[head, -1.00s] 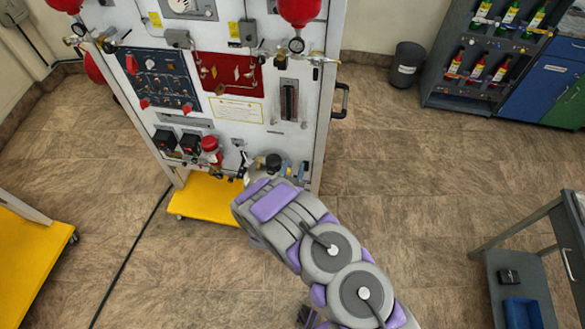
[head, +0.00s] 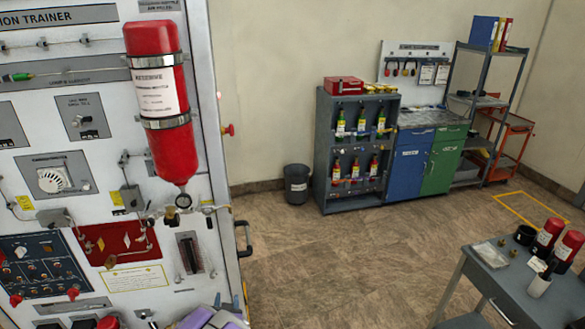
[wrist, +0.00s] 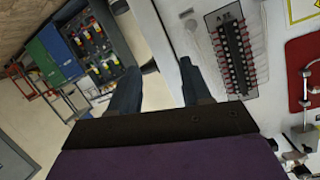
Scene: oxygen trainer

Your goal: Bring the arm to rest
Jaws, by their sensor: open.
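My gripper (wrist: 160,85) shows in the wrist view with its two dark fingers apart and nothing between them. The white panel of the oxygen trainer (wrist: 272,110) lies behind and to the right of the fingers. I cannot tell the distance from the fingertips to the panel. In the head view, only a grey and purple piece of my arm shows at the bottom edge, in front of the trainer (head: 205,95). The gripper itself is out of that view.
A red cylinder (head: 160,95) is strapped to the trainer, whose black side handle (head: 244,238) sticks out right. A bin (head: 297,184), a bottle rack (head: 322,140) and cabinets stand at the back wall. A grey table (head: 535,305) is at lower right. The middle floor is clear.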

